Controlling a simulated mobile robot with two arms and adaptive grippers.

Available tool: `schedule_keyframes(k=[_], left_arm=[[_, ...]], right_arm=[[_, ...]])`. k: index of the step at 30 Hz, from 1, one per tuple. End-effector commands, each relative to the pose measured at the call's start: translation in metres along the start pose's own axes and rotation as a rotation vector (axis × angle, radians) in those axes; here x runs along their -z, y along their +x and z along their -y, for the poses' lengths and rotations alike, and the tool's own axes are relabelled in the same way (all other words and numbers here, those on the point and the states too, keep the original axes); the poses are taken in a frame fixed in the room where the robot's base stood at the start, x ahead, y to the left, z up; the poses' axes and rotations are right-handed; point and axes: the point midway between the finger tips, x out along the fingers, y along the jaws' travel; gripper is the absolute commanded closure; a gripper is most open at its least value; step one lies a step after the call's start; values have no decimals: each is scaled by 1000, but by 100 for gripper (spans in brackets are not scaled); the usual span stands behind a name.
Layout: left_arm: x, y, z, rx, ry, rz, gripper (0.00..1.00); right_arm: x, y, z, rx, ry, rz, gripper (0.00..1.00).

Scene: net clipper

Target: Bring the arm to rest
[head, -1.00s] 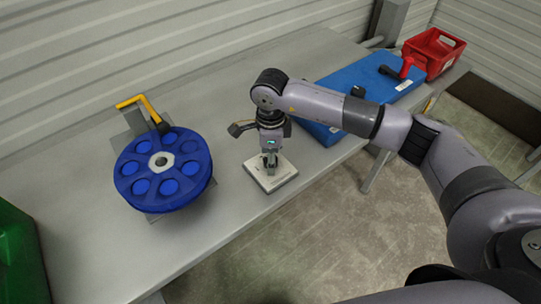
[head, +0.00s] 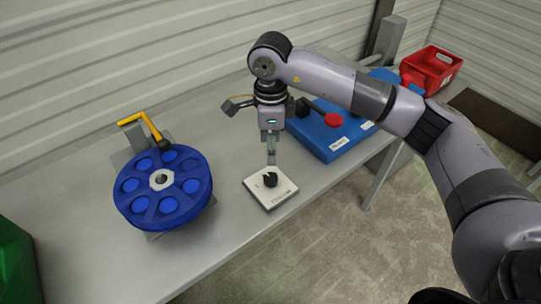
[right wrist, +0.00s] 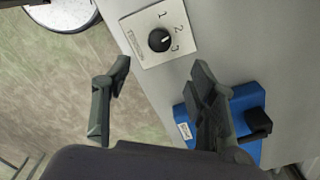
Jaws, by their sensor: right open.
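My right gripper (head: 271,152) hangs pointing down above the table in the head view. In the right wrist view its two fingers (right wrist: 160,85) are spread apart with nothing between them. Below it lies a white square plate (head: 257,192) with a black knob (head: 270,180). The plate also shows in the right wrist view (right wrist: 140,24), with its knob (right wrist: 159,40) and the printed numbers 1, 2 and 3. The gripper is clear of the knob. My left gripper is not in view.
On the grey table (head: 90,200), a blue reel (head: 140,205) with a yellow crank (head: 130,121) stands left. A blue box (head: 310,139) with a red knob (head: 334,120) lies behind the arm. A red crate (head: 428,75) is at the far right, a green bin (head: 18,265) at the left.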

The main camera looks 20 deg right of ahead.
Motion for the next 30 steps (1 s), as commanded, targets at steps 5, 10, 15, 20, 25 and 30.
schedule_keyframes(k=[5,10,15,20,25,30], left_arm=[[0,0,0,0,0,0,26],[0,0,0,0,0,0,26],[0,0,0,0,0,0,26],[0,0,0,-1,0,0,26],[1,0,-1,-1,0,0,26],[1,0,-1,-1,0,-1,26]], right_arm=[[0,-6,0,0,0,1,47],[0,-6,0,0,0,1,47],[0,-6,0,0,0,0,47],[-8,-2,-6,-15,-9,31,47],[-70,12,-50,-135,-48,288,47],[-164,-18,-130,-400,-2,781,47]])
